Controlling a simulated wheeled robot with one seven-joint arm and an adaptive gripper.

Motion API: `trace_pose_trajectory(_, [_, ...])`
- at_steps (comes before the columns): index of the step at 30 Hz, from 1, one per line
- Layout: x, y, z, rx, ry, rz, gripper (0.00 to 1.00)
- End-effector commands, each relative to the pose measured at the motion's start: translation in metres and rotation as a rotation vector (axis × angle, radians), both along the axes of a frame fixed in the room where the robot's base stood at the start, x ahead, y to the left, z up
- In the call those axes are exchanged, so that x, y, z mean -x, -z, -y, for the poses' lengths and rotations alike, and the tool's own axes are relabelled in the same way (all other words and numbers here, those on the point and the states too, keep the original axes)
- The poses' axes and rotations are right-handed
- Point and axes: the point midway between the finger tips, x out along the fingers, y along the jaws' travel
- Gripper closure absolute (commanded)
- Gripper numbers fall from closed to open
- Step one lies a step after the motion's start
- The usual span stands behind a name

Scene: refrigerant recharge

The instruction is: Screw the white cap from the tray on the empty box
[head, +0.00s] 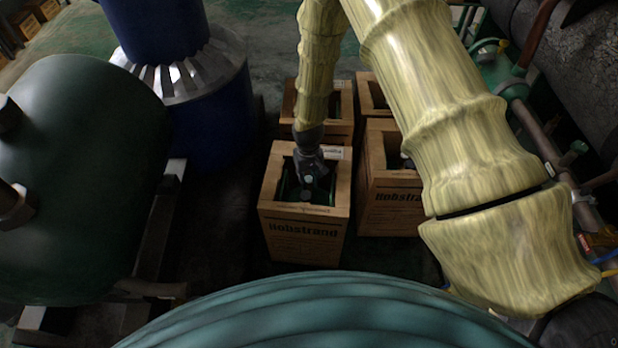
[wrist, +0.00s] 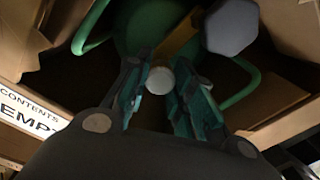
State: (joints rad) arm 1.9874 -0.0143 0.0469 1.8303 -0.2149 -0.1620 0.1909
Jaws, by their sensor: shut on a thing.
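My gripper (head: 309,170) reaches down into the open top of the front wooden box (head: 303,236), marked "Hobstrand". In the wrist view my gripper's teal fingers (wrist: 160,98) are closed around a small round white cap (wrist: 159,80). The box's label (wrist: 28,118) reads "CONTENTS" and what looks like "EMPTY", partly cut off. Inside the box is a green cylinder (wrist: 146,25) with curved green handles, and the cap is over its top. I cannot tell whether the cap touches a valve or is threaded on. I cannot make out the tray.
A grey hexagonal knob (wrist: 232,27) is close to my right finger in the wrist view. More wooden boxes stand to the right (head: 392,207) and behind. A large green tank (head: 80,180) and a blue vessel (head: 205,125) stand at left. Pipes run along the right.

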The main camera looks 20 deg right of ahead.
Motion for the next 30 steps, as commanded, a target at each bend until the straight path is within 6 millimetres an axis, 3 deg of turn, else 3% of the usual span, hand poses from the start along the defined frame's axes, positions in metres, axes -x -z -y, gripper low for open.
trace_pose_trajectory(30, [0.0003,0.0097,0.0,0.0,0.0,-0.001,0.99])
